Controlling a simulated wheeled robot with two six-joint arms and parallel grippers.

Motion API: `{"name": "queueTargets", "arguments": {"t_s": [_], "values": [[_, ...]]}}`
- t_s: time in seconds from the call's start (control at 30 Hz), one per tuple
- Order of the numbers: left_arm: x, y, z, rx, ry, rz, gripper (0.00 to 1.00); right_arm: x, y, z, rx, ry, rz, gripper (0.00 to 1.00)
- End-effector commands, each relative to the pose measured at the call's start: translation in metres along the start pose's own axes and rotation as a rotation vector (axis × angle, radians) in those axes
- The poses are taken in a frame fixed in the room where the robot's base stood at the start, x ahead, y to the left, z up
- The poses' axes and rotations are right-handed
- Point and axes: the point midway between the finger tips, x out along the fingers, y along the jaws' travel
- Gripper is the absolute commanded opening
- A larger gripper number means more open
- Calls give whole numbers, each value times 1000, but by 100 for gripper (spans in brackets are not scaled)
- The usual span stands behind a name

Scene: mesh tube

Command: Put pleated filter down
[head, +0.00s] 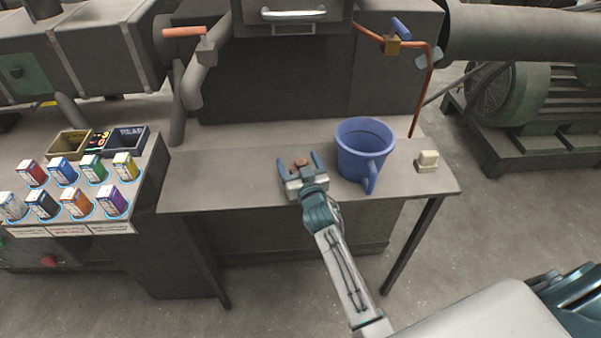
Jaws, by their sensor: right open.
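My right gripper (299,160) is over the table's left-middle part, with its two blue fingers spread apart. A small reddish-brown piece (300,163) shows between or just beyond the fingers; neither finger clearly touches it. It may be the pleated filter, but it is too small to tell, and its lower part is hidden by the gripper. A small cream-coloured block (427,160) sits on the table's right side, apart from the gripper. My left gripper is out of view.
A blue mug (362,150) stands upright on the grey table (220,180), just right of the gripper. A machine with pipes and valve handles rises behind. At left, a bench holds several small coloured boxes and dark trays (127,139). The table's left part is clear.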

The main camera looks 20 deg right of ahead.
Motion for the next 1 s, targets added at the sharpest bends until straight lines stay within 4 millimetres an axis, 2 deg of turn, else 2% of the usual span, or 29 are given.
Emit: {"name": "queueTargets", "arguments": {"t_s": [0.03, 0.27, 0.37, 0.67, 1.0], "values": [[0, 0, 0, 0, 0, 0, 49, 0, 0, 0, 0, 0, 0, 77], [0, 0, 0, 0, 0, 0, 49, 0, 0, 0, 0, 0, 0, 32], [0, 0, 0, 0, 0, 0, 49, 0, 0, 0, 0, 0, 0, 27], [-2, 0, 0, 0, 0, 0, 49, 1, 0, -3, 0, 0, 0, 27], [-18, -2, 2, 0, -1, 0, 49, 10, 2, -24, 0, 0, -2, 27]]}}
